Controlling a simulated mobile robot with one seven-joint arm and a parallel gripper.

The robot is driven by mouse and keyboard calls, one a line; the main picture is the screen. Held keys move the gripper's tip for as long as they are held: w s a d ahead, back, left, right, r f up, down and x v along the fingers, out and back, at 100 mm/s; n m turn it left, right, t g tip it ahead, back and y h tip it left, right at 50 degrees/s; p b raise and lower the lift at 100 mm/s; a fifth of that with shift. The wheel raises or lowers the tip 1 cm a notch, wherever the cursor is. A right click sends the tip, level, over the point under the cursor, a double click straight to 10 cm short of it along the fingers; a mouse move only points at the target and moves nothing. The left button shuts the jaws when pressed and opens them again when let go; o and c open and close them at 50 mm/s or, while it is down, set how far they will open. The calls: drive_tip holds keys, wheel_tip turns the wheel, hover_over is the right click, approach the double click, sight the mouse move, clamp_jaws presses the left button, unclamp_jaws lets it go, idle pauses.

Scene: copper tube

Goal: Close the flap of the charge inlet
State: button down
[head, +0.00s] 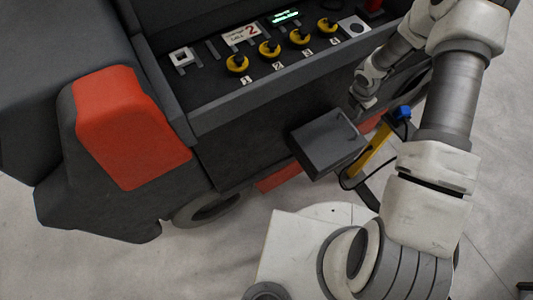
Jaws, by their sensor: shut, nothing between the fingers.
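A dark grey, box-shaped piece (325,143) juts out from the side of the machine in the middle of the head view. It looks like the charge inlet's flap or housing, but I cannot tell which. The inlet opening itself is not visible. My gripper (362,104) is at the upper right of this piece, close to the machine's side. It is shut and appears empty. I cannot tell whether its tip touches anything.
The machine's control panel (275,68) with several yellow-ringed knobs lies above. A red corner piece (132,127) is at the left. A yellow post (371,151) with a blue top (402,112) and dark cable stands right of the grey piece. Pale floor (110,265) is clear at lower left.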

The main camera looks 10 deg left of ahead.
drive_tip(key=shift+w+d+b+x, duration=0.1)
drive_tip(key=shift+b+x, duration=0.35)
drive_tip(key=shift+x, duration=0.5)
drive_tip(key=shift+w+d+b+x, duration=0.15)
drive_tip(key=shift+b+x, duration=0.25)
drive_tip(key=shift+x, duration=0.5)
drive_tip(key=shift+r, duration=0.15)
